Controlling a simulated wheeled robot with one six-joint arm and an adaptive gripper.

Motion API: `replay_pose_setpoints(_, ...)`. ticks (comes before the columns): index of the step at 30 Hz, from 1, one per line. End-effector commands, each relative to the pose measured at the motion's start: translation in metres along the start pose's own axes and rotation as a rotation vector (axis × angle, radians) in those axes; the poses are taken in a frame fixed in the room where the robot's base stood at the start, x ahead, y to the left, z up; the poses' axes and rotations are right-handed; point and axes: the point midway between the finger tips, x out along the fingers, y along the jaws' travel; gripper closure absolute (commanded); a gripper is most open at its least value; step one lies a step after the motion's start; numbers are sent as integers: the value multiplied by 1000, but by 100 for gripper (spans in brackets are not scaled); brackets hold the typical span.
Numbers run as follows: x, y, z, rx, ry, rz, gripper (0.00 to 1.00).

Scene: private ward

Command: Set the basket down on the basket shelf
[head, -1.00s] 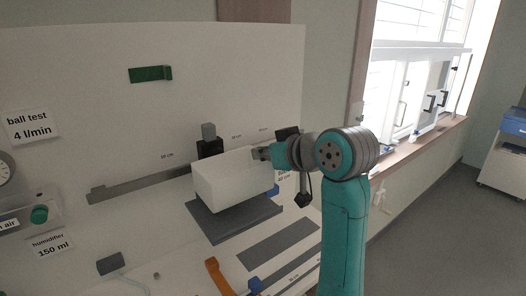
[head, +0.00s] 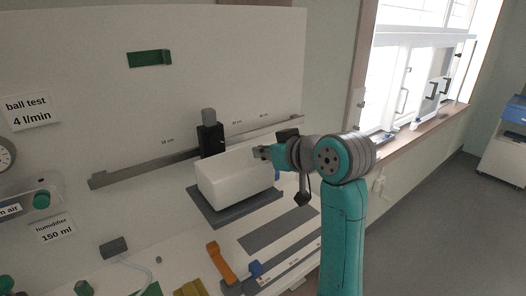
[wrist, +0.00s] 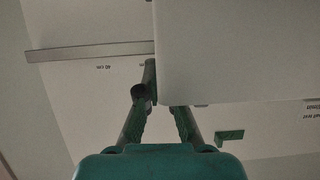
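The basket (head: 237,180) is a white, open-topped box in the middle of the head view. It looks level, directly over the dark grey plate (head: 216,217) that appears to be the basket shelf. Its underside is on the plate or barely above it; I cannot tell which. My gripper (head: 262,152) is at the basket's right rim. In the wrist view the basket (wrist: 240,50) fills the upper right. My gripper (wrist: 163,95) has one finger outside the wall; the other finger's tip is hidden by the wall, so it grips the rim.
A grey rail (head: 150,170) with a black upright slider (head: 209,139) runs behind the basket. A flat grey strip (head: 277,231), an orange handle (head: 221,262) and a blue piece (head: 256,269) lie in front. A green bracket (head: 149,58) is on the back panel.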

Motion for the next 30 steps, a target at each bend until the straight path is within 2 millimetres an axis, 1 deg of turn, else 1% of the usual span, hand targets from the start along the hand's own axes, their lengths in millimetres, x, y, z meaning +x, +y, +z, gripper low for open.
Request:
replay_pose_setpoints(14, 0, 0, 1, 0, 0, 0, 100)
replay_pose_setpoints(24, 4, 0, 12, 0, 0, 0, 100)
replay_pose_setpoints(30, 5, 0, 14, 0, 1, 0, 100)
